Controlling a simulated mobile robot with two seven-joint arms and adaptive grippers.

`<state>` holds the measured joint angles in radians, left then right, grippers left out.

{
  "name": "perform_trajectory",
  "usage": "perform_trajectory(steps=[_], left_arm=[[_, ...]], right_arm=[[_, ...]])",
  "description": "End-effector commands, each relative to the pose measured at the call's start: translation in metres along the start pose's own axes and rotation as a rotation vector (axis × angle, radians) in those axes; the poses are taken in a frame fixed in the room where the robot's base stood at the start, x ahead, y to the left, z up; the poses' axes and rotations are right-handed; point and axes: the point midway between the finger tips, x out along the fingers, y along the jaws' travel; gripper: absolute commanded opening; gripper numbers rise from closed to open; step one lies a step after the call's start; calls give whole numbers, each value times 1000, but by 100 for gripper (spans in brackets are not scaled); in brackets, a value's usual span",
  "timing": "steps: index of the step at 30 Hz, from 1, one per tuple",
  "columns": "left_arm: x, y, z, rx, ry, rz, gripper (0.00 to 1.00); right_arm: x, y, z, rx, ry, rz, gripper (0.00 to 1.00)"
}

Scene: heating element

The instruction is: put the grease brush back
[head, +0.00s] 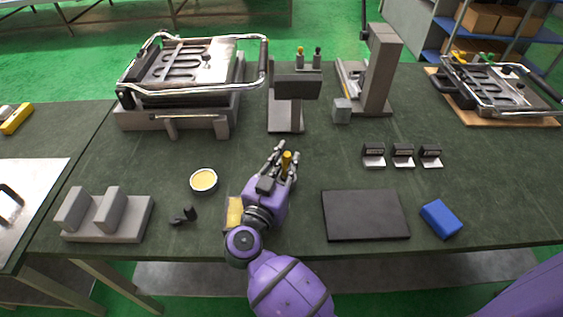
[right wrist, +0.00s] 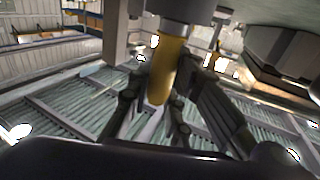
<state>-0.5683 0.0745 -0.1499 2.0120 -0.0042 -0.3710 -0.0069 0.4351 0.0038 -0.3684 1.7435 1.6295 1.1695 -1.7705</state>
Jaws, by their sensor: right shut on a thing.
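The grease brush shows as a short yellow handle (head: 287,160) in the head view. My right gripper (head: 281,158) is shut on it above the middle of the table. In the right wrist view the yellow handle (right wrist: 163,70) stands between the dark fingers; its bristles cannot be made out. A small round tin of pale yellow grease (head: 204,180) stands left of the gripper. A small black rest (head: 184,217) lies nearer the front edge, below the tin. My left gripper is not in view.
A grey two-block stand (head: 133,223) is front left. A yellow block (head: 234,208) lies beside my right arm. A dark pad (head: 365,215) and blue block (head: 441,218) are front right. A press-like fixture (head: 183,85) and grey stands (head: 286,118) are behind.

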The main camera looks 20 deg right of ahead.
Motion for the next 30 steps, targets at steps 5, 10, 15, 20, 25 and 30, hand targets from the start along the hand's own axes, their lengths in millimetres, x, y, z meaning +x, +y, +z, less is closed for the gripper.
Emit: perform_trajectory(steps=[5, 10, 15, 20, 25, 30], left_arm=[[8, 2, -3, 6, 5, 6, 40], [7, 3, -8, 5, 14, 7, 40], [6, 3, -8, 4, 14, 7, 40], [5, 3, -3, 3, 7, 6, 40], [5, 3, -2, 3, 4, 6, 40], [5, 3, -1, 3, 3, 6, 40]], right_arm=[[0, 0, 2, 4, 3, -1, 0], [1, 0, 0, 4, 4, -1, 0], [1, 0, 5, 4, 3, -1, 20], [0, 0, 5, 4, 3, -1, 38], [0, 0, 5, 4, 3, 0, 38], [0, 0, 1, 5, 4, -1, 38]])
